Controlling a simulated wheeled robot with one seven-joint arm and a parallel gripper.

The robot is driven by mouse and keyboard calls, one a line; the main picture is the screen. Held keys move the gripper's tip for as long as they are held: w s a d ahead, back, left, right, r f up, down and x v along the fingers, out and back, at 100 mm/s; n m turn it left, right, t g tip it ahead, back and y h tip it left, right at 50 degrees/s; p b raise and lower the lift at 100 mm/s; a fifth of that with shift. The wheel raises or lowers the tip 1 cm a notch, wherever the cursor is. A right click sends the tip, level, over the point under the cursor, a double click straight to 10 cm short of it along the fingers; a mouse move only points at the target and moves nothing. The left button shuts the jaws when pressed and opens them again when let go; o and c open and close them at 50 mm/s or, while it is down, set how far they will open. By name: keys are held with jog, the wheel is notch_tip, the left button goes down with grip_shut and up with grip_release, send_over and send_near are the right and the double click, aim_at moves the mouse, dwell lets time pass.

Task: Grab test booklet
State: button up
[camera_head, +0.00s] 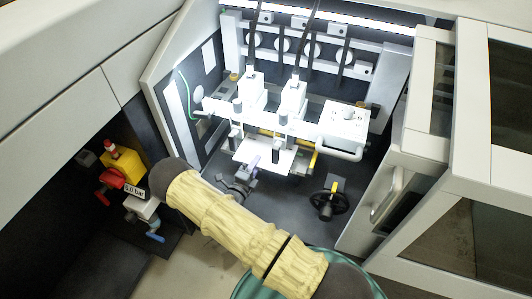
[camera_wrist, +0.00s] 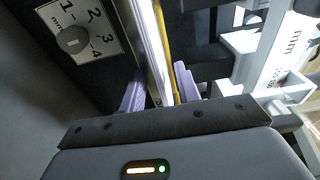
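The booklet, a flat white sheet (camera_head: 268,155), lies in the stitching machine below the two white stitching heads. In the wrist view a bright thin edge (camera_wrist: 152,50), apparently the booklet seen edge-on, runs down between my fingers. My gripper (camera_head: 250,165) is at the booklet's front edge in the head view, reaching in from the front. In the wrist view the two purple fingers of my gripper (camera_wrist: 161,92) stand apart, one on each side of the bright edge, with gaps visible. Contact with the booklet cannot be made out.
The stitching heads (camera_head: 292,96) stand close above and behind the sheet. A black handwheel (camera_head: 329,202) is to the right. A numbered dial plate (camera_wrist: 78,38) is beside my left finger. A yellow strip (camera_wrist: 168,50) runs along the bright edge. Machine walls enclose the bay.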

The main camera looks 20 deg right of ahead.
dwell(0.4)
grip_shut()
jog(key=shift+r, duration=0.55)
jog(key=r+v, duration=0.2)
jog(key=v, duration=1.6)
jog(key=shift+r, duration=0.2)
